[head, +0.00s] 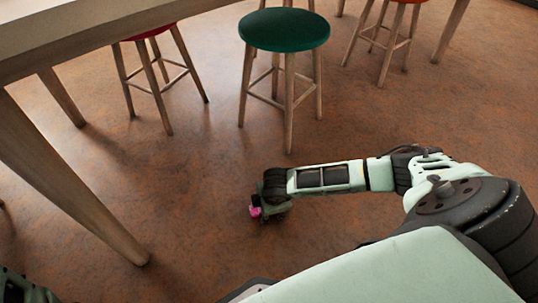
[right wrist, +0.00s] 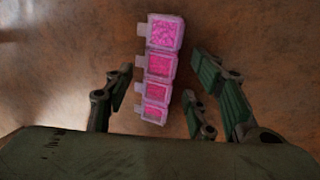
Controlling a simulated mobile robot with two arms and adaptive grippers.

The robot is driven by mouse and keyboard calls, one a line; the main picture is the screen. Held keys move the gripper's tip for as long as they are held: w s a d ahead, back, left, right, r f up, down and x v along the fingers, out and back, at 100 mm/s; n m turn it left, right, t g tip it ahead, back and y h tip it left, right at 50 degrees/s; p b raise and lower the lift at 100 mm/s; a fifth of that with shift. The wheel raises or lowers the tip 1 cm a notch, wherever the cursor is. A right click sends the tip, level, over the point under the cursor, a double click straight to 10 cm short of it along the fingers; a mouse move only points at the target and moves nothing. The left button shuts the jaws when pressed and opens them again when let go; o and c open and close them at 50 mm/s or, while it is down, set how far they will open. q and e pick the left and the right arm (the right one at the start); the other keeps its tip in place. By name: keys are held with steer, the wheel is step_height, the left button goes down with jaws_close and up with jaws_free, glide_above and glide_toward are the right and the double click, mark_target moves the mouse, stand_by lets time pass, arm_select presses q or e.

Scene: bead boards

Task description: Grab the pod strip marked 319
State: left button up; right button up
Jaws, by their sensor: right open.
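The pod strip (right wrist: 157,65) shows in the right wrist view as a row of several pink-filled square pods in a pale translucent frame, with small tabs on its left side. No number is readable on it. My right gripper (right wrist: 160,75) is open, with its fingers on either side of the strip and gaps visible between. In the head view my right gripper (head: 268,208) is low over the floor, and a bit of the pink strip (head: 255,211) shows at its end. I cannot tell whether the strip touches the floor.
A wooden table (head: 75,40) with thick legs stands at the upper left. A green-topped stool (head: 284,30) is ahead of my right gripper, with a red stool (head: 150,60) and an orange stool (head: 385,40) to its sides. The brown floor (head: 190,185) around the gripper is clear.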

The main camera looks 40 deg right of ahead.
steer(key=c, duration=1.2)
steer(key=shift+c, duration=0.2)
steer(key=shift+r, duration=0.1)
